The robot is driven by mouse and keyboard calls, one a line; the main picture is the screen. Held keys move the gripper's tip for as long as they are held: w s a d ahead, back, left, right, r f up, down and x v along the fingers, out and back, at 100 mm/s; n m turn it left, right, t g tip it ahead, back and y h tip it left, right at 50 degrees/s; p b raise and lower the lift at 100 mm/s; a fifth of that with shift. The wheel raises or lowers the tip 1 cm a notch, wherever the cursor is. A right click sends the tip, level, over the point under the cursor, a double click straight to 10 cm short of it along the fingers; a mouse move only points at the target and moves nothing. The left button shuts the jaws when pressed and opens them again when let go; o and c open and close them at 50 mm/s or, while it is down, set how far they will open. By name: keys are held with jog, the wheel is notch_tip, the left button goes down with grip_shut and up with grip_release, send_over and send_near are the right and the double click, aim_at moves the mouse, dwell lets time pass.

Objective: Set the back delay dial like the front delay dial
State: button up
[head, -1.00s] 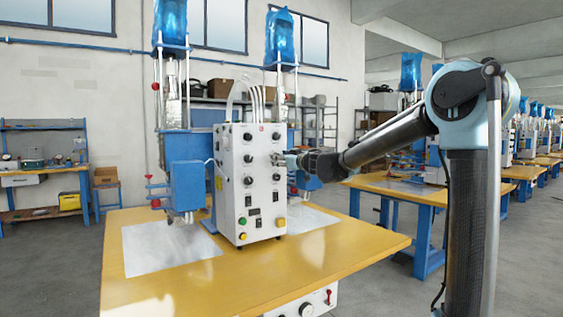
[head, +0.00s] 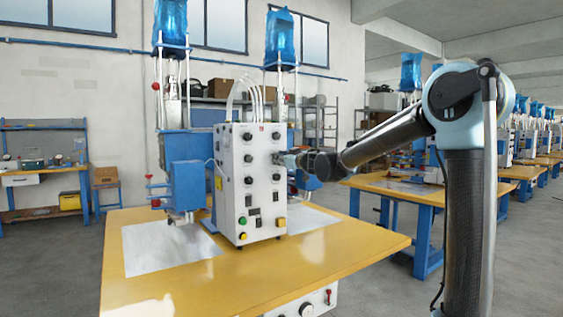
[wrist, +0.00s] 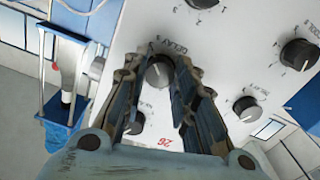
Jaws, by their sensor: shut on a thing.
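My gripper (wrist: 160,68) is shut on a dark round dial (wrist: 159,74) on the white control box (head: 240,195). The word beside this dial looks like DELAY, upside down in the wrist view. The dial sits between the fingertips, and its pointer is too small to read. In the head view my gripper (head: 284,161) reaches the box from the right and hides this dial. Other black dials, including one at the left (head: 248,158), show on the box face. I cannot tell which of them is the other delay dial or read its setting.
More dials (wrist: 300,53) and (wrist: 247,107) stand near my fingers in the wrist view. Buttons and switches (head: 243,222) sit low on the box. The box stands on a yellow table (head: 330,258) beside blue press heads (head: 185,180). The table front is clear.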

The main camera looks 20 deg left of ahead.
jog(key=shift+n, duration=0.3)
jog(key=n, duration=2)
jog(key=shift+s+f, duration=0.1)
jog(key=shift+n, duration=0.4)
jog(key=o, duration=1.1)
jog(key=shift+f, duration=0.1)
